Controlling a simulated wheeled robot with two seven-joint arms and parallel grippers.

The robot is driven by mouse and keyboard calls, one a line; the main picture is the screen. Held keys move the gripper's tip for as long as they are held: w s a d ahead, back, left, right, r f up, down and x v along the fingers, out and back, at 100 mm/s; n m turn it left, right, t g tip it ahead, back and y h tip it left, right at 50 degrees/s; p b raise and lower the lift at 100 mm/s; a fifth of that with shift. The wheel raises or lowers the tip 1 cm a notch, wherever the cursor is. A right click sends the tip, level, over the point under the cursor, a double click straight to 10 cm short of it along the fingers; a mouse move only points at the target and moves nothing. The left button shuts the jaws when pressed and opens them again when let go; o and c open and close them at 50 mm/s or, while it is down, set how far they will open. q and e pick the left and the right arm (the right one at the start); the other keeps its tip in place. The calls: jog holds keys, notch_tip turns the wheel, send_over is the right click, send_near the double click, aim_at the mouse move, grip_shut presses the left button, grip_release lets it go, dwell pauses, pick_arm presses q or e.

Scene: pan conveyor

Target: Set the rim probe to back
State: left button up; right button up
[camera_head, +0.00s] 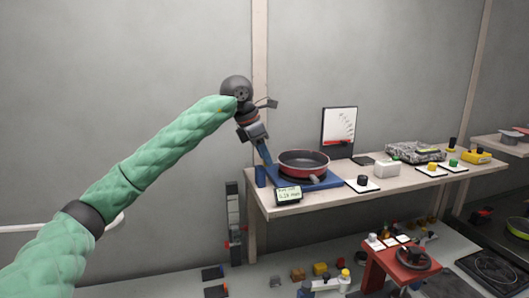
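A red pan (304,164) with a dark inside sits on a blue fixture (322,184) on the bench. A slim blue upright (265,155) stands at the fixture's left, beside the pan; it may be the rim probe, but its setting is too small to read. My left gripper (260,141), on the green-sleeved arm from the left, is at the top of this upright. Whether its fingers are open or closed on it cannot be told. My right gripper is out of view.
A small display (288,195) stands at the bench's (345,200) front left. A white gauge board (339,127) stands behind the pan. A black knob (362,181), a white box (387,174) and yellow buttons lie to the right. A red stand (403,265) is below.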

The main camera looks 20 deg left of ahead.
pick_arm(q)
jog(key=shift+w+d+f, duration=0.1)
jog(key=shift+w+f, duration=0.05)
jog(key=shift+f, duration=0.25)
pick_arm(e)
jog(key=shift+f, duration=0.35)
